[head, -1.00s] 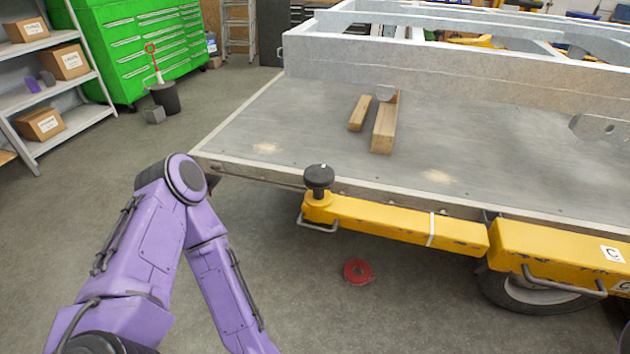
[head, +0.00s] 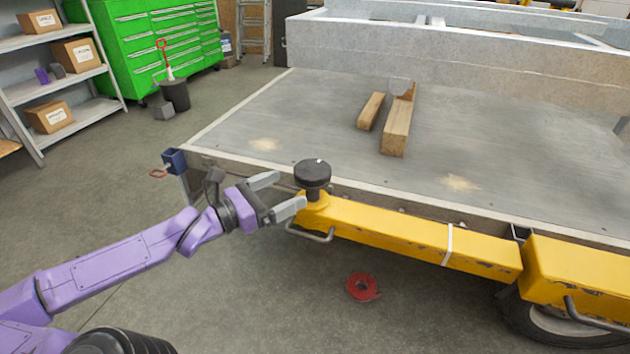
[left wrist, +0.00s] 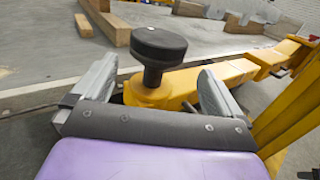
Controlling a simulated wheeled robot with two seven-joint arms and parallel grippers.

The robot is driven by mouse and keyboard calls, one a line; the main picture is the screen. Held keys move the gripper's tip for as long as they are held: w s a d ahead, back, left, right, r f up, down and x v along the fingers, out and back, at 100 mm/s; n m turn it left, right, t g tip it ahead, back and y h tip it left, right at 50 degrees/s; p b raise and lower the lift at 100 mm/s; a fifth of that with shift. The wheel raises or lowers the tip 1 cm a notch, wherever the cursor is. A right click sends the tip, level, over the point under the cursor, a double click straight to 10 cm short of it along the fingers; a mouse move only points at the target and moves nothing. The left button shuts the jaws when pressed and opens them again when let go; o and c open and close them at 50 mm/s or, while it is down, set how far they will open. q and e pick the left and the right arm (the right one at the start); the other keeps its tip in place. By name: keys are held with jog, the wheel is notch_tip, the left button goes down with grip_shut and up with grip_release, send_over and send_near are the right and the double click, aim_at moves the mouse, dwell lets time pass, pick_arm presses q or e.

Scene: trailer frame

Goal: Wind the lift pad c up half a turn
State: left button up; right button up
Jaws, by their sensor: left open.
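The lift pad (head: 312,174) is a round black pad on a short stem at the end of a yellow arm (head: 390,230). The label C seen earlier on the arm's base is out of view now. My left gripper (head: 284,194) is open and empty, just left of the pad, with its fingers pointing at it. In the left wrist view, the pad (left wrist: 158,46) stands beyond and between the two open fingers (left wrist: 160,88), apart from both. My right gripper is not in view.
The grey platform (head: 250,115) edge runs close behind the pad. Two wood blocks (head: 397,130) lie on it. A blue clamp-like piece (head: 174,160) sits at its left corner.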

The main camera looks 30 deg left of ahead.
aim_at(312, 178)
pick_arm(q)
jog(key=b+x, duration=0.2)
jog(key=x, duration=0.1)
jog(key=b+x, duration=0.2)
jog(key=x, duration=0.2)
jog(key=shift+w+d+f, duration=0.1)
jog(key=shift+w+f, duration=0.15)
jog(key=shift+w, duration=0.05)
jog(key=shift+w+d+r, duration=0.1)
jog(key=shift+w+r, duration=0.05)
jog(key=shift+w, duration=0.25)
jog(key=c, duration=0.7)
